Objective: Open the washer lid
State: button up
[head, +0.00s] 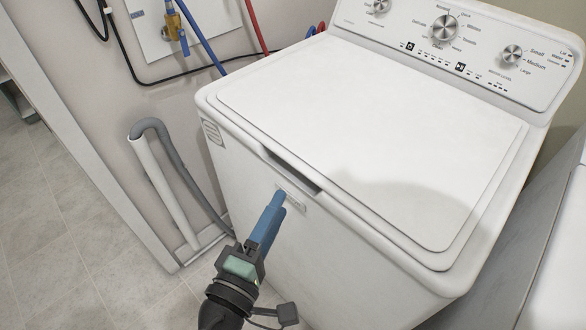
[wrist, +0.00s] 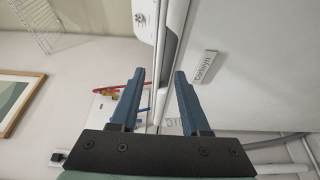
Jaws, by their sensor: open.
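The white washer (head: 300,230) stands upright with its flat lid (head: 370,125) shut. A dark recess (head: 292,171) lies at the middle of the lid's front edge. My gripper (head: 279,197) is in front of the washer's front face, just below that recess and over the small logo plate. In the wrist view my gripper (wrist: 159,75) has its two blue fingers apart with nothing held between them. The washer's front edge shows between and beyond the fingers, and the logo plate (wrist: 203,66) is to their right. I cannot tell whether a fingertip touches the washer.
The control panel (head: 450,40) with several knobs rises behind the lid. A grey drain hose (head: 180,165) and white pipe (head: 163,190) stand left of the washer. Blue and red hoses run behind it. Another white appliance (head: 560,260) is close at right.

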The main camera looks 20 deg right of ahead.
aim_at(298, 171)
jog(key=x, duration=0.8)
jog(key=shift+w+d, duration=0.2)
jog(key=shift+w, duration=0.05)
jog(key=c, duration=0.7)
jog(key=shift+f, duration=0.1)
grip_shut()
